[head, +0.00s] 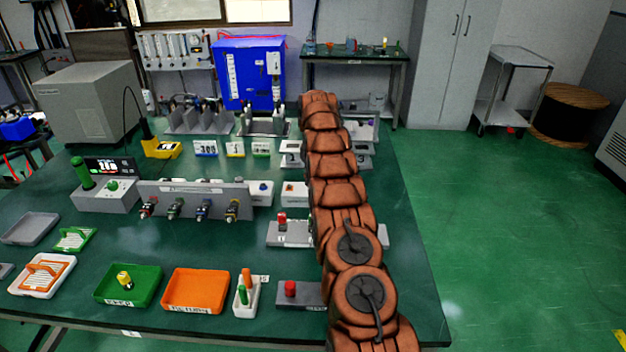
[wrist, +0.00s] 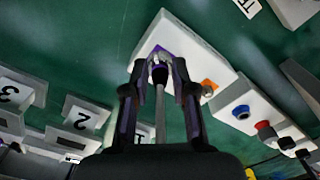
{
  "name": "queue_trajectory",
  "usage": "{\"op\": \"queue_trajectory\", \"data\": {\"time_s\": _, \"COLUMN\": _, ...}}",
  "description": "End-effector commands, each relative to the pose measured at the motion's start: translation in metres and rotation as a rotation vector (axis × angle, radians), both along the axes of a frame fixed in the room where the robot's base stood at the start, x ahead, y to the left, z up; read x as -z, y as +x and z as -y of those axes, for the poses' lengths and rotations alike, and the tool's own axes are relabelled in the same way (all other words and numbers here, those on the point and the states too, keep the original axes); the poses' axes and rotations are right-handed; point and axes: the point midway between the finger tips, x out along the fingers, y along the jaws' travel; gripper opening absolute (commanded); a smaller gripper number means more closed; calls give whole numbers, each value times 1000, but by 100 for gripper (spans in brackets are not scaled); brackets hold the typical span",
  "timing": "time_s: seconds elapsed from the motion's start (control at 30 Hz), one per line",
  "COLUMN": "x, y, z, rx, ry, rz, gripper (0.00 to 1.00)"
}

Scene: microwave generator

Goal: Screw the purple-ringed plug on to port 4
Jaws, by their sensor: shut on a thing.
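My gripper (wrist: 160,64) shows in the wrist view, its fingers shut on a dark plug (wrist: 159,75) with a grey shaft or cable running back between them. A purple patch shows at the fingertips, but I cannot tell whether it is the plug's ring or a mark on the white block (wrist: 187,32) just beyond. I cannot tell whether the plug touches that block. In the head view my arm hides the gripper and plug. A grey panel (head: 195,188) there has a row of coloured connectors. I cannot make out which port is port 4.
Blocks numbered 2 (wrist: 82,118) and 3 (wrist: 10,92) stand at left in the wrist view. A white block with a blue connector (wrist: 240,108) is at right. Green (head: 128,297) and orange (head: 193,308) trays lie at the front of the table.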

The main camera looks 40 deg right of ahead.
Motion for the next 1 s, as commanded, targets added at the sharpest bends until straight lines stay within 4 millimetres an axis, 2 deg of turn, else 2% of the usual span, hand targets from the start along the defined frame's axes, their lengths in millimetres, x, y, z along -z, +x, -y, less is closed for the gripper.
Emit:
{"op": "queue_trajectory", "data": {"time_s": 0.6, "x": 0, "y": 0, "z": 0, "rx": -43, "ry": 0, "rz": 2, "gripper": 0}}
{"op": "queue_trajectory", "data": {"time_s": 0.63, "x": 0, "y": 0, "z": 0, "rx": -43, "ry": 0, "rz": 2, "gripper": 28}}
{"op": "queue_trajectory", "data": {"time_s": 0.87, "x": 0, "y": 0, "z": 0, "rx": -42, "ry": 0, "rz": 1, "gripper": 52}}
{"op": "queue_trajectory", "data": {"time_s": 1.0, "x": 0, "y": 0, "z": 0, "rx": -42, "ry": 0, "rz": 1, "gripper": 52}}
